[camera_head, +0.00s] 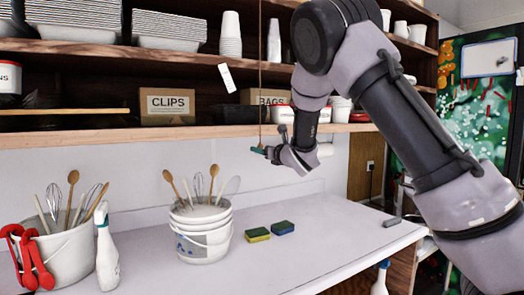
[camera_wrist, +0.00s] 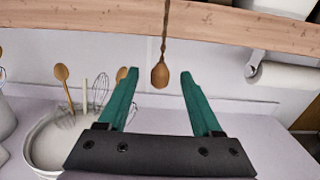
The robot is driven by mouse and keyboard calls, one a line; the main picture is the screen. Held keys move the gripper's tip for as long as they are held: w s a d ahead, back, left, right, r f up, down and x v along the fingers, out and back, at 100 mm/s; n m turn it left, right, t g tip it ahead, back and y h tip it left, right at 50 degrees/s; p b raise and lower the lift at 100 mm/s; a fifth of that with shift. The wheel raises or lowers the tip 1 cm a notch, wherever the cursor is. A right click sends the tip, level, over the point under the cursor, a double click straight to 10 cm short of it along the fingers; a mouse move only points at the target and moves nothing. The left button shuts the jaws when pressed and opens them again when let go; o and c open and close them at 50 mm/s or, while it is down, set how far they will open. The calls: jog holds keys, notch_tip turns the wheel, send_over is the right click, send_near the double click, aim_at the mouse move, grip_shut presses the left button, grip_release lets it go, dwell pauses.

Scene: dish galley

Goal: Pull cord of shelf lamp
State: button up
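The lamp's pull cord (camera_head: 261,75) hangs as a thin line in front of the shelves. In the wrist view the cord (camera_wrist: 165,30) ends in a brown wooden knob (camera_wrist: 160,76). My gripper (camera_wrist: 160,73) is open, with one green finger on each side of the knob and a visible gap to each. I cannot tell whether the knob is fully between the fingertips or a little beyond them. In the head view my gripper (camera_head: 259,150) is just below the lower shelf edge, at the cord's lower end; the knob is hard to make out. The lamp itself is not in view.
The shelf edge (camera_head: 170,132) runs just above my gripper. Below, a white utensil bucket (camera_head: 203,245), sponges (camera_head: 257,234) and a spray bottle (camera_head: 106,255) stand on the counter. A paper roll (camera_wrist: 290,77) hangs to the right. A white tag (camera_head: 227,78) is left of the cord.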

grip_shut()
